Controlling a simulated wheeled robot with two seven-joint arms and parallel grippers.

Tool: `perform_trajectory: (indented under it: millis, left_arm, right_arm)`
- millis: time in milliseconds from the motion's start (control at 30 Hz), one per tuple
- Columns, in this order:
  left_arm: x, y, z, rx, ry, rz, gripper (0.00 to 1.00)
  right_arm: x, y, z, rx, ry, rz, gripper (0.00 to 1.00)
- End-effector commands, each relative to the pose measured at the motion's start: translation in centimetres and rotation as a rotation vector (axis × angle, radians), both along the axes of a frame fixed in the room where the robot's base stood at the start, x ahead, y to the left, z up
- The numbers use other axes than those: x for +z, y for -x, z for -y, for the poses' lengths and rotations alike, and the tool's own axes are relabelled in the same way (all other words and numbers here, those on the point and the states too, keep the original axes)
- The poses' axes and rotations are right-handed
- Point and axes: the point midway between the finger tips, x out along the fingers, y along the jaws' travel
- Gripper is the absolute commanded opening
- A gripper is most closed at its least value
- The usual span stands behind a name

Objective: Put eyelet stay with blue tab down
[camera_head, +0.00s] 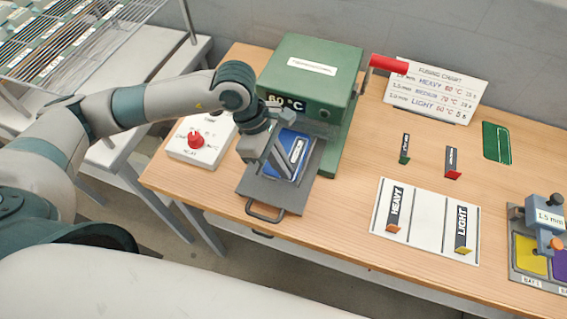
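My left gripper (281,155) is above the dark pull-out tray (257,189) of the green press, pointing down at a blue piece (284,168) on it. A dark strip with pale lettering (297,152) shows right beside the fingers, over the blue piece. It looks like an eyelet stay, but its tab is hidden or too small to make out. I cannot tell whether the fingers hold it or whether it lies on the tray. My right gripper is not in view.
The green press (313,75) has a red-handled lever (388,64). A white board (428,220) holds HEAVY and LIGHT stays. Stays with green (404,149) and red (452,162) tabs lie behind it. A white control box (202,139) stands left of the tray.

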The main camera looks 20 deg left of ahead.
Motion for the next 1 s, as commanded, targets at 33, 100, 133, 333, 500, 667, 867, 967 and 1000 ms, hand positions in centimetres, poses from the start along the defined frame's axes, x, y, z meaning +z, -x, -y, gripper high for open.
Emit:
perform_trajectory:
  millis: [33,100,133,333,500,667,867,967,1000]
  left_arm:
    - [0.0,0.0,0.0,0.0,0.0,0.0,0.0]
    - [-0.1,0.0,0.0,0.0,0.0,0.0,0.0]
    - [-0.2,0.0,0.0,0.0,0.0,0.0,0.0]
    - [-0.2,0.0,0.0,0.0,0.001,0.001,0.22]
    - [-0.2,0.0,0.0,0.0,0.001,0.001,0.22]
    - [-0.1,0.0,0.0,0.0,0.001,0.0,0.22]
    - [0.3,-0.1,-0.1,0.0,0.0,0.002,0.22]
    - [1.3,-0.2,-0.5,0.0,0.002,0.004,0.22]
    - [1.8,-0.2,-0.8,0.0,0.001,0.005,0.22]
  right_arm:
    - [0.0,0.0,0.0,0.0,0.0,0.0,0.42]
    - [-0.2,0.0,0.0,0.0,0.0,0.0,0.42]
    - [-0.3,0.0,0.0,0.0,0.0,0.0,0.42]
    - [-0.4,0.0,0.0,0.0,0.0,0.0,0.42]
    - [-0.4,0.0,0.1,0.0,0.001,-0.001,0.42]
    - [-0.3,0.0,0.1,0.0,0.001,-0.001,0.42]
    - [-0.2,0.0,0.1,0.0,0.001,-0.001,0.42]
    - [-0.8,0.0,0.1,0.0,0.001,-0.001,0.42]
    - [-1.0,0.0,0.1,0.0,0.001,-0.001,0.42]
